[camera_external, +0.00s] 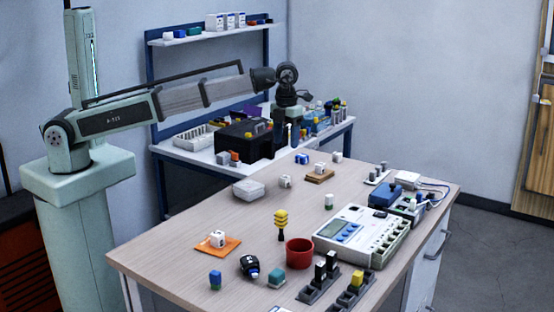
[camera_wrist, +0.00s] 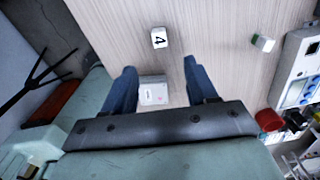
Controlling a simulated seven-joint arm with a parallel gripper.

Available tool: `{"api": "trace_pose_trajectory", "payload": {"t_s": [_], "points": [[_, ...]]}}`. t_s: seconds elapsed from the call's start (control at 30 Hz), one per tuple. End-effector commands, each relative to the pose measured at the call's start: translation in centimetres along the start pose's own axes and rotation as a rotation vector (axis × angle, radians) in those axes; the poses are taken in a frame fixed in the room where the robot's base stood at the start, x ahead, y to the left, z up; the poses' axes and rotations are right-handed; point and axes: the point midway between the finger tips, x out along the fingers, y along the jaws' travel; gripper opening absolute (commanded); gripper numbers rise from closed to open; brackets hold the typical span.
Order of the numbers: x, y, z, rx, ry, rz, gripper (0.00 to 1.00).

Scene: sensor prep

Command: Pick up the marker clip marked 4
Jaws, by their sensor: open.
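The marker clip marked 4 (camera_wrist: 159,38) is a small white block with a black 4 on its face, lying on the wooden table. It is ahead of my fingertips in the wrist view, apart from them. A small white block in the external view (camera_external: 285,181) appears to be the same clip; its number is too small to read there. My gripper (camera_wrist: 160,66) is open, with two blue fingers apart and nothing held. In the external view my gripper (camera_external: 297,134) hangs above the table's far end, pointing down.
A pale flat box (camera_wrist: 153,93) shows between my fingers, on the table below; it also appears in the external view (camera_external: 248,189). A white-and-green piece (camera_wrist: 263,43), red cup (camera_external: 299,252) and instrument (camera_external: 360,234) stand to the right. Bare tabletop surrounds the clip.

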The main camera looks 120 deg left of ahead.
Motion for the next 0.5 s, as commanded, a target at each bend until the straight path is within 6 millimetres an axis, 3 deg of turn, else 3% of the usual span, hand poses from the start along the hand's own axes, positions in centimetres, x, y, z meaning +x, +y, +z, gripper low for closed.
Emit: {"api": "trace_pose_trajectory", "payload": {"t_s": [0.3,0.5], "points": [[5.1,0.0,-0.1,-0.001,0.002,0.000,0.57],[6.9,0.0,-0.1,-0.002,0.001,-0.001,0.57]]}}
